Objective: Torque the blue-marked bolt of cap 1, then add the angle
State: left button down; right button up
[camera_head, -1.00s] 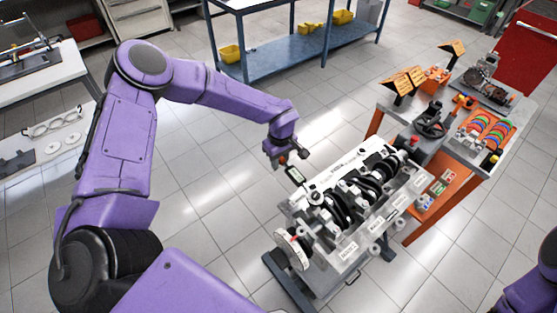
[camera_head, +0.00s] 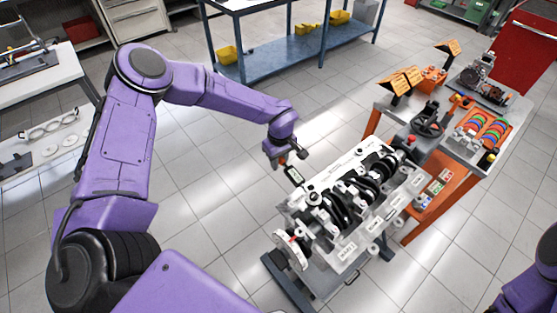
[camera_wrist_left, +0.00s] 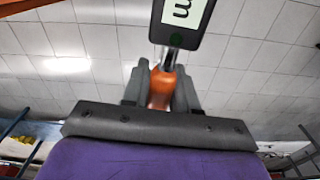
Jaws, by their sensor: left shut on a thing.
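My left gripper (camera_head: 286,157) is shut on the orange handle (camera_wrist_left: 161,88) of a torque wrench, and holds it at the left side of the engine block. The wrench's dark display (camera_head: 294,174) sits just beyond the fingers. In the left wrist view the display (camera_wrist_left: 183,14) shows a black character on a pale green screen. The wrench head end lies near a round dark part (camera_head: 314,199) at the block's near end; I cannot tell whether it sits on a bolt. The engine block (camera_head: 345,165) shows its crankshaft (camera_head: 343,207) and caps. The blue mark is too small to make out.
A grey bench with orange legs (camera_head: 409,228) stands right of the block, with colored rings (camera_head: 487,130) and other parts. A blue table (camera_head: 275,62) with yellow bins stands behind. Part of my right arm shows at bottom right.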

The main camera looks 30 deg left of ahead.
pick_arm(q)
jog(key=shift+w+d+m, duration=0.3)
jog(key=shift+w+m, duration=0.1)
jog(key=shift+w, duration=0.15)
jog(key=shift+w+d+m, duration=0.25)
jog(key=shift+w+m, duration=0.15)
jog(key=shift+w, duration=0.15)
dwell(1.8)
jog(key=shift+w+d, duration=0.1)
jog(key=shift+w+d+r+m, duration=0.1)
jog(key=shift+w+d+m, duration=0.35)
jog(key=shift+w+m, duration=0.15)
dwell(0.3)
jog(key=shift+w+d+m+b, duration=0.4)
jog(key=shift+w+d+m, duration=0.15)
jog(key=shift+w, duration=0.1)
jog(key=shift+w+d+m, duration=0.55)
jog(key=shift+d, duration=0.1)
jog(key=shift+w+d+b, duration=0.1)
jog(key=shift+b, duration=0.2)
